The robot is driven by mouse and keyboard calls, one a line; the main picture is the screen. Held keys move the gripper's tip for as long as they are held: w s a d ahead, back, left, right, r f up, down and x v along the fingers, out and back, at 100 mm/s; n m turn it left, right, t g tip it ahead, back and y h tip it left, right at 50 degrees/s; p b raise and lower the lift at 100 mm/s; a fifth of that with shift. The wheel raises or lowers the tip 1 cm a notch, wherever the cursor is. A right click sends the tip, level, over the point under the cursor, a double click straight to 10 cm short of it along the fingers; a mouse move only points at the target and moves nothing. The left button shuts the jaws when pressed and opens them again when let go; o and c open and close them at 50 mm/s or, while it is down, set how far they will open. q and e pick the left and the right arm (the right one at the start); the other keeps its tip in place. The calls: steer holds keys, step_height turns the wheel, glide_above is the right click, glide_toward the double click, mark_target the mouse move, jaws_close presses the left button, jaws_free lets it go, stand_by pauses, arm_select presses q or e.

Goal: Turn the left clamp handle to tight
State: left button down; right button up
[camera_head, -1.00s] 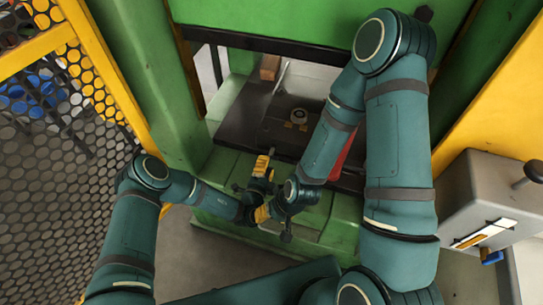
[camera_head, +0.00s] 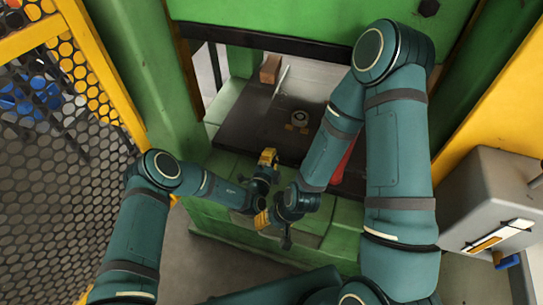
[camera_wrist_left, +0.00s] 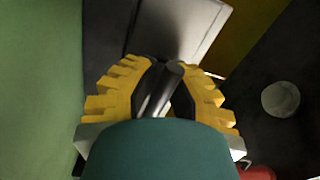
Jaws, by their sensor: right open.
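My left gripper (camera_head: 267,158) is at the press table's front edge, with its yellow fingers pointing up the picture. In the left wrist view, its fingers (camera_wrist_left: 163,85) are close on both sides of a dark grey rod, the left clamp handle (camera_wrist_left: 160,94), and appear shut on it. The handle's lower part is hidden by my gripper, and its turn angle cannot be read.
The dark press table (camera_head: 250,125) carries a small round fitting (camera_head: 298,118). A grey box (camera_head: 490,195) stands at right. My two wrists are very close together.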

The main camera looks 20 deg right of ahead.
arm_select(q)
steer(key=shift+m, duration=0.3)
steer(key=m+p, duration=0.3)
steer(key=m, duration=0.1)
steer(key=shift+r+m, duration=0.1)
steer(key=shift+m, duration=0.3)
steer(key=m+p, duration=0.3)
steer(key=m, duration=0.3)
steer(key=shift+p, duration=0.4)
steer(key=m+p, duration=0.2)
steer(key=m, duration=0.4)
steer(key=shift+p, duration=0.4)
steer(key=shift+m, duration=0.4)
steer(key=c, duration=0.9)
jaws_free()
steer(key=shift+s+a, duration=0.1)
